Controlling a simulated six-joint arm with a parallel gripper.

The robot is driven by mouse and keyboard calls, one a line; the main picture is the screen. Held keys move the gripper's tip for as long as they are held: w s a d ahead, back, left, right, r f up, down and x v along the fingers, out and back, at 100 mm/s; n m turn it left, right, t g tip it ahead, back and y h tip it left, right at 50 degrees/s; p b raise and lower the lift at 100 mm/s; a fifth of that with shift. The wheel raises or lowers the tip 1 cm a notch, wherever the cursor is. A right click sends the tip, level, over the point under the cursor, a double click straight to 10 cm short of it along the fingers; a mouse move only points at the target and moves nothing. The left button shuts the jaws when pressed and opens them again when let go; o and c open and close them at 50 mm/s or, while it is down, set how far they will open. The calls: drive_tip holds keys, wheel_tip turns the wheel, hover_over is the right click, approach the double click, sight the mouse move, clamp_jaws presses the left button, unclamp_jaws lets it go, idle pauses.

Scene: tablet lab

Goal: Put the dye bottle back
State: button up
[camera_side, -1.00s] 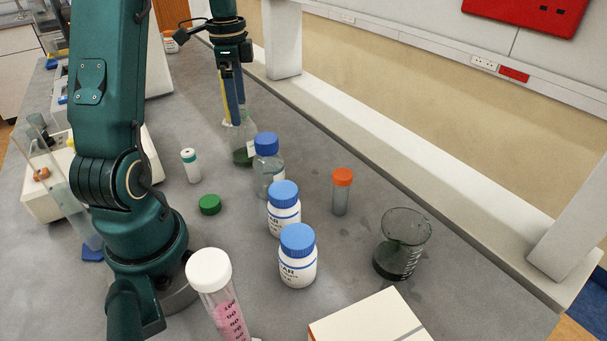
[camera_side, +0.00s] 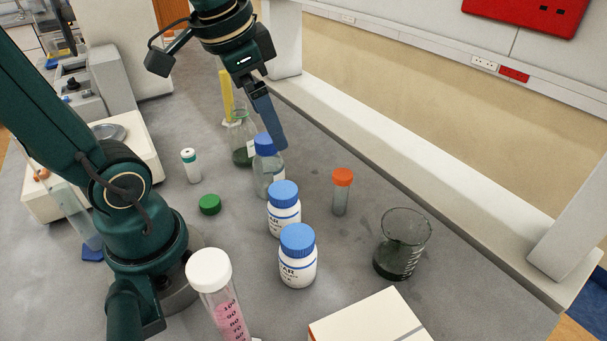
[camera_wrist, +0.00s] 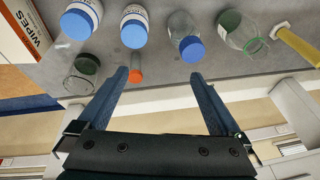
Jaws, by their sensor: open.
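I cannot tell for sure which vessel is the dye bottle. A clear bottle with a blue cap (camera_side: 268,180) stands upright mid-bench, and it also shows in the wrist view (camera_wrist: 181,27). A conical flask with dark green liquid (camera_side: 242,152) stands just behind it. A small white vial with a teal band (camera_side: 191,167) stands to their left. My gripper (camera_side: 279,146) is open and empty. In the side view, its fingers overlap the right edge of the clear bottle's blue cap; contact is unclear. In the wrist view, the orange-capped tube (camera_wrist: 135,68) appears between my fingertips (camera_wrist: 158,76).
Two white blue-capped bottles (camera_side: 285,213) (camera_side: 298,262) stand in front. A beaker of dark liquid (camera_side: 398,255) is at right. A green cap (camera_side: 210,204) lies at left. A pink-filled tube (camera_side: 225,310) and a box (camera_side: 368,322) are nearest. A raised white ledge (camera_side: 400,145) runs along the right.

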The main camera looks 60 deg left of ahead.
drive_tip(key=s+d+f+n+t+h, duration=0.1)
drive_tip(key=s+d+f+n, duration=0.1)
drive_tip(key=s+d+f, duration=0.1)
drive_tip(key=shift+s+d+t, duration=0.4)
drive_tip(key=shift+s+d, duration=0.45)
drive_tip(key=shift+d, duration=0.35)
